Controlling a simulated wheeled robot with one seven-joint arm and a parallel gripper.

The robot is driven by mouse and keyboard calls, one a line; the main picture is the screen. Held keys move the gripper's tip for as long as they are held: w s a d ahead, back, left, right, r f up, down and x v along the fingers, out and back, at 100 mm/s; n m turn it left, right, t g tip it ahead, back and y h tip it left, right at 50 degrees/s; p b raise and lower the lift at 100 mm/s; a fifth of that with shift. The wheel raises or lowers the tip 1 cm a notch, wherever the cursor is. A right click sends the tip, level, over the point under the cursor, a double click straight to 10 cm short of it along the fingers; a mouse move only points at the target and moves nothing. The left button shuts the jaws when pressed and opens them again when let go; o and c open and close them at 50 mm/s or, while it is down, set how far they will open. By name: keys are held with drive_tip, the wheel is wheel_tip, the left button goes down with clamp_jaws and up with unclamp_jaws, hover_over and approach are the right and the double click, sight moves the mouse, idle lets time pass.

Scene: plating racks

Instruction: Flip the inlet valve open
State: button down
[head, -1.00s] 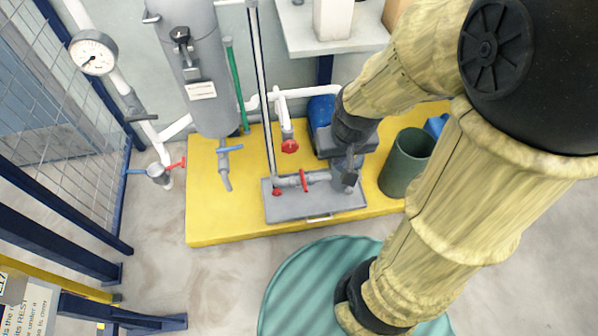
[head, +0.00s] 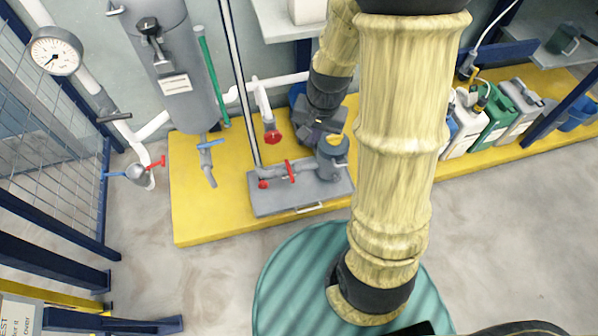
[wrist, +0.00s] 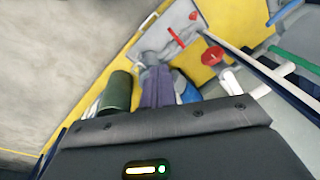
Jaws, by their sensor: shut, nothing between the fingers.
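Several valves show, and I cannot tell which is the inlet valve. A red lever (head: 290,171) crosses the pump's grey pipe; it also shows in the wrist view (wrist: 179,38). A red round handle (head: 272,137) hangs on a white pipe, also in the wrist view (wrist: 212,57). A blue lever (head: 211,144) sits under the grey tank (head: 166,60). At the left, one fitting has a blue handle (head: 115,175) and a red handle (head: 157,161).
The grey pump tray (head: 255,207) stands on a yellow platform (head: 190,228). A gauge (head: 55,51) and mesh fence (head: 50,130) are left. Jerrycans (head: 500,108) stand right. The floor ahead is open.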

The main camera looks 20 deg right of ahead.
sight(290, 171)
drive_tip(key=w+d+f+m+b, duration=0.1)
drive_tip(key=w+f+m, duration=0.2)
drive_tip(key=f, duration=0.3)
drive_tip(key=w+d+f+m+y+b, duration=0.1)
drive_tip(key=w+d+f+m, duration=0.1)
drive_tip(key=f+m, duration=0.3)
drive_tip(key=w+d+f+m+g+b, duration=0.1)
drive_tip(key=w+f+m, duration=0.2)
drive_tip(key=f, duration=0.6)
drive_tip(key=shift+w+d+m+y, duration=0.3)
drive_tip(key=shift+w+d+m, duration=0.1)
drive_tip(key=shift+w, duration=0.05)
drive_tip(key=a+f+b, duration=0.6)
drive_tip(key=f+b, duration=0.1)
drive_tip(key=f, duration=0.3)
drive_tip(key=shift+f+b, duration=0.25)
drive_tip(key=shift+b, duration=0.15)
